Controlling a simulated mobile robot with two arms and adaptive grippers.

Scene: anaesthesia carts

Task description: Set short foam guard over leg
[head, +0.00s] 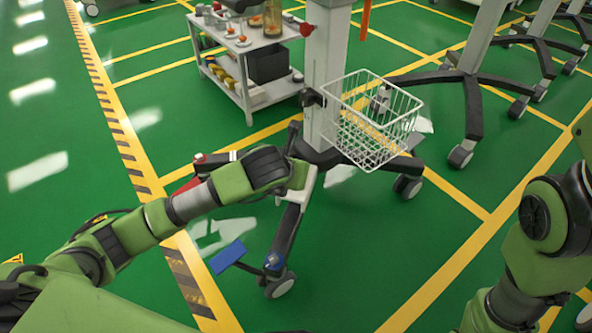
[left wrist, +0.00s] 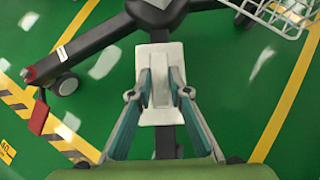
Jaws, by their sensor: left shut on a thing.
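The short foam guard (left wrist: 160,58) is a pale white piece. It lies in line with the dark leg (left wrist: 166,143) of the cart base, which shows beyond both its ends in the left wrist view. My left gripper (left wrist: 160,88) is shut on the guard, with a finger along each side of its raised middle. In the head view the guard (head: 309,188) shows beside my left gripper (head: 297,180), over the inner part of the leg (head: 285,238). I cannot tell whether it touches the leg. My right arm is at the right edge; its gripper is out of view.
The leg ends in a caster (head: 279,285) with a blue pedal (head: 228,257) beside it. A red pedal (head: 187,184) is on another leg. A white wire basket (head: 372,120) hangs on the column (head: 325,75). A stocked trolley (head: 258,97) stands behind. Green floor is clear in front.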

